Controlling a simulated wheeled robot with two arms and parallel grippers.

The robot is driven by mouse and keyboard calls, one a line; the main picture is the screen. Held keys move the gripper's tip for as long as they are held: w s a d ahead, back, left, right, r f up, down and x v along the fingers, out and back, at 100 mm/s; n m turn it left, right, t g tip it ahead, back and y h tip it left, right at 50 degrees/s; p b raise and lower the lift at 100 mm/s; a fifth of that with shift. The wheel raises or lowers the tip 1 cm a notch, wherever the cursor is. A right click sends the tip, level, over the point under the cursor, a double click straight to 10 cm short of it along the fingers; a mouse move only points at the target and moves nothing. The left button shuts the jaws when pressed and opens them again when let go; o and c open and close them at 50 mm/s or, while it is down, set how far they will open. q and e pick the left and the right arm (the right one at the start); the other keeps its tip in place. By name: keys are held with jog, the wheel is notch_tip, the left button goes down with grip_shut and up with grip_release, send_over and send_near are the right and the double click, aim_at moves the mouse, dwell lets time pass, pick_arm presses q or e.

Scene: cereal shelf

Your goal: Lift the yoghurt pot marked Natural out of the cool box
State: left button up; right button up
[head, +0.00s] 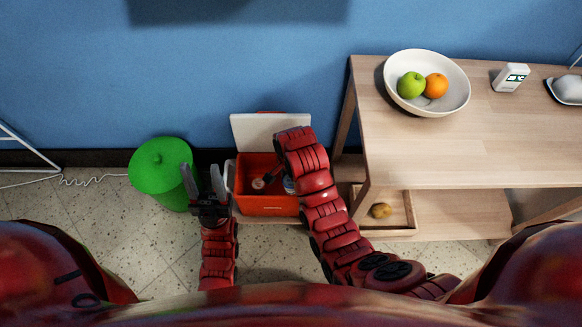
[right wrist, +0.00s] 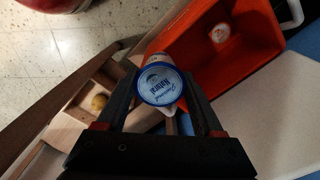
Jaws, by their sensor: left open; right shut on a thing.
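The yoghurt pot with a blue-rimmed lid reading Natural (right wrist: 160,86) is between the fingers of my right gripper (right wrist: 162,76), which is shut on it. In the right wrist view the pot overlaps the edge of the orange cool box (right wrist: 262,42); its height against the rim is hard to tell. Another pale pot (right wrist: 220,33) stands inside the box. My left gripper (head: 204,180) is open and empty, left of the box.
The box's white lid (head: 262,128) is raised behind it. A green bin (head: 158,160) stands close to my left gripper. A wooden table (head: 450,150) with a fruit bowl (head: 448,104) is on the right; a wooden tray (head: 388,233) with a round fruit sits on its low shelf.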

jog(key=s+p, duration=0.4)
jog(key=s, duration=0.5)
jog(key=shift+s, duration=0.15)
